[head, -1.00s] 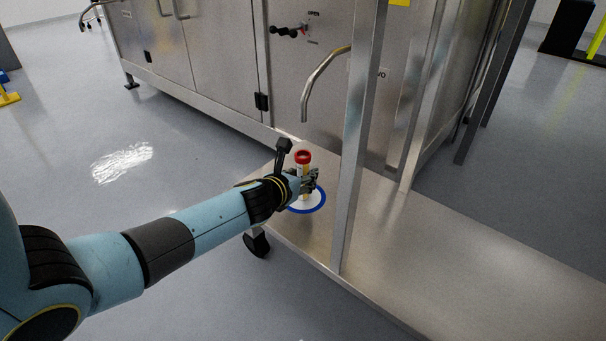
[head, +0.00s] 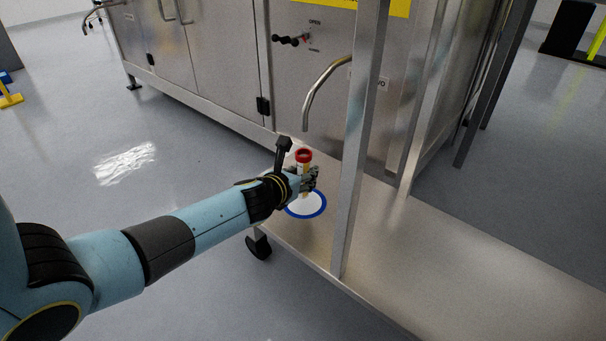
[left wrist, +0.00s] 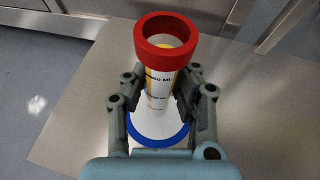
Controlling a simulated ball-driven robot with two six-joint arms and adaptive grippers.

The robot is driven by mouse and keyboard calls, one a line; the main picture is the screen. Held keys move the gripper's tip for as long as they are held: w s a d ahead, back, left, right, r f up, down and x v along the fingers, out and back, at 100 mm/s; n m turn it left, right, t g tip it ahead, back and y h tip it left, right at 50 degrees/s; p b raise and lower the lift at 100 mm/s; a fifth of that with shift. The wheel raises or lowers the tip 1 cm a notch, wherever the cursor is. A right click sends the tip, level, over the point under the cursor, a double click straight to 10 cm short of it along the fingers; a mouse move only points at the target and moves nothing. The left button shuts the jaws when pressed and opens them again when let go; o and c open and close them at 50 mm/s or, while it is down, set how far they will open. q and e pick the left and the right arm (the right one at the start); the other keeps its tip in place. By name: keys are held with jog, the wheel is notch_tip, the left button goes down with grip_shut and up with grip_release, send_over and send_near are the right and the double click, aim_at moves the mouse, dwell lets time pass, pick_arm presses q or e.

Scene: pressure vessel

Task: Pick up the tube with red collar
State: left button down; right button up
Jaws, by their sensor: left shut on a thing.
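The tube with red collar (head: 304,157) is upright, with a yellow and white body with printed marks. In the left wrist view the tube (left wrist: 165,85) stands between the fingers, its red collar above them and its open top facing up. My left gripper (head: 306,180) is shut on the tube's body below the collar. In the left wrist view the gripper (left wrist: 160,103) has a finger on each side of the tube. A white disc with a blue rim (head: 313,209) lies on the metal shelf below the tube. The tube's lower end is partly hidden by the gripper.
The steel shelf (head: 440,265) is clear to the right. An upright steel post (head: 355,160) stands just right of the tube. A curved pipe (head: 318,88) juts from the steel cabinet (head: 225,60) behind, above the tube. A caster (head: 258,245) is under the shelf corner.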

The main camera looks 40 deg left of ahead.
aim_at(299, 159)
pick_arm(q)
notch_tip(299, 159, up, 2)
jog(key=shift+r+p, duration=0.25)
jog(key=shift+p, duration=0.65)
notch_tip(299, 159, up, 2)
jog(key=shift+w+r+p, duration=0.1)
jog(key=shift+r+p, duration=0.1)
jog(key=shift+p, duration=0.95)
pick_arm(e)
jog(key=s+r+g, duration=0.3)
jog(key=r+g, duration=0.1)
pick_arm(q)
jog(key=s+a+b, duration=0.1)
jog(key=s+b, duration=0.5)
jog(key=s, duration=1.3)
jog(key=shift+s+a+f, duration=0.25)
jog(key=shift+s+f, duration=0.1)
jog(key=shift+s, duration=0.05)
pick_arm(e)
jog(key=w+f+t, duration=0.3)
jog(key=f+t, duration=0.2)
jog(key=shift+f, duration=0.4)
jog(key=shift+w+t, duration=0.1)
jog(key=shift+t, duration=0.2)
